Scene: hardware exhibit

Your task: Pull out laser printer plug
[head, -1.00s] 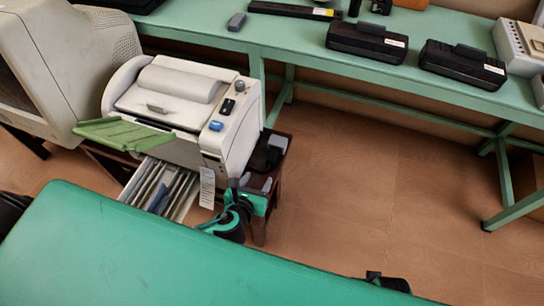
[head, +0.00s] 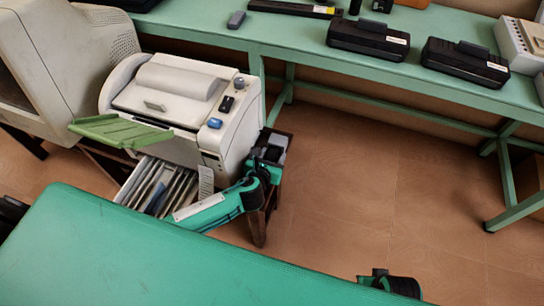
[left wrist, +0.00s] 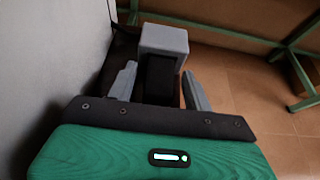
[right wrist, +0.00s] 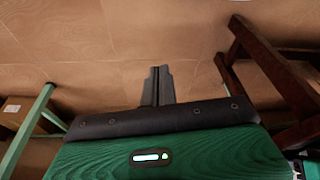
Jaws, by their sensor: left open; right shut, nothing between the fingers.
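The laser printer (head: 180,105) is white, with a green tray, on a dark stand at the left. A grey block (left wrist: 163,40) and a black piece (left wrist: 160,78) in front of it appear to be the plug and socket; I cannot tell which is which. The grey block also shows beside the printer's right side in the head view (head: 278,140). My left gripper (left wrist: 160,86) is open, its fingers on either side of the black piece, with gaps visible. My right gripper (right wrist: 157,86) is shut and empty above the floor, far from the plug.
A green bench (head: 310,40) behind holds black devices (head: 368,40). A beige monitor (head: 70,60) stands left of the printer. An open drawer of files (head: 160,187) is below it. A green surface (head: 150,260) that may be mine fills the front. The floor (head: 350,190) at right is clear.

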